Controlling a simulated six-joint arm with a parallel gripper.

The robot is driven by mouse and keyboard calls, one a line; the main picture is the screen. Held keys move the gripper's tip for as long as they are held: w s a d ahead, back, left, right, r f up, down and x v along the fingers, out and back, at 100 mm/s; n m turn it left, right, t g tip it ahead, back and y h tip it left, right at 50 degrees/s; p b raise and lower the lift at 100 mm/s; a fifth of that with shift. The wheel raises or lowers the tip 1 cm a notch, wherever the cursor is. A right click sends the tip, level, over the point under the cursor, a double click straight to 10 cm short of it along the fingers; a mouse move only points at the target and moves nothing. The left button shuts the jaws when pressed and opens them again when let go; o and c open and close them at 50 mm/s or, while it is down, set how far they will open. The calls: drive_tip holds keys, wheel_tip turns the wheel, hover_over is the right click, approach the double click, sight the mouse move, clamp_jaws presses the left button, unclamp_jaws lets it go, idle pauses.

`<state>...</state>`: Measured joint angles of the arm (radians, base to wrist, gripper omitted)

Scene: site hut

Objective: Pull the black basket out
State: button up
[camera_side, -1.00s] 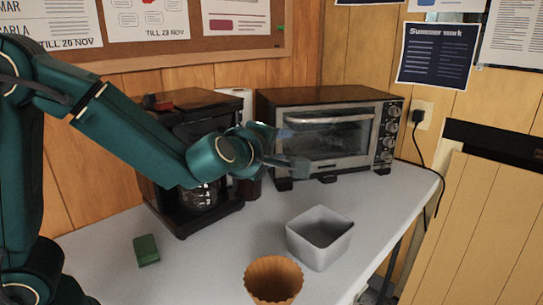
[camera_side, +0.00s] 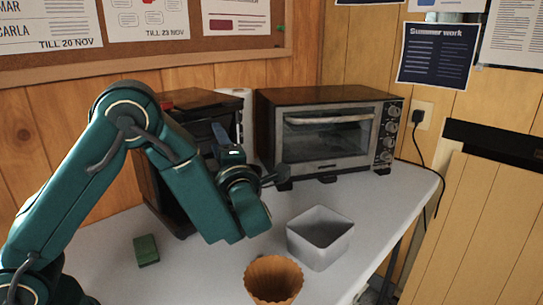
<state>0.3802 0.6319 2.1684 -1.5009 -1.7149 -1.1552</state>
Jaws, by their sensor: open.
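The black coffee maker (camera_side: 162,200) stands against the back wall, left of the oven. I cannot make out the black basket as a separate part. My gripper (camera_side: 245,162) is open, in front of the coffee maker's right side. No object shows between its jaws, and I cannot tell whether it touches the machine.
A toaster oven (camera_side: 328,143) stands to the right at the back. A grey square bin (camera_side: 320,250), an orange fluted cup (camera_side: 273,282) and a green block (camera_side: 146,250) are on the white table (camera_side: 385,210). A white upright item (camera_side: 240,103) stands behind the coffee maker.

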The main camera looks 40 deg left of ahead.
drive_tip(key=shift+w+a+r, duration=0.15)
drive_tip(key=shift+w+a, duration=0.05)
drive_tip(key=shift+a, duration=0.35)
clamp_jaws()
idle(1.1)
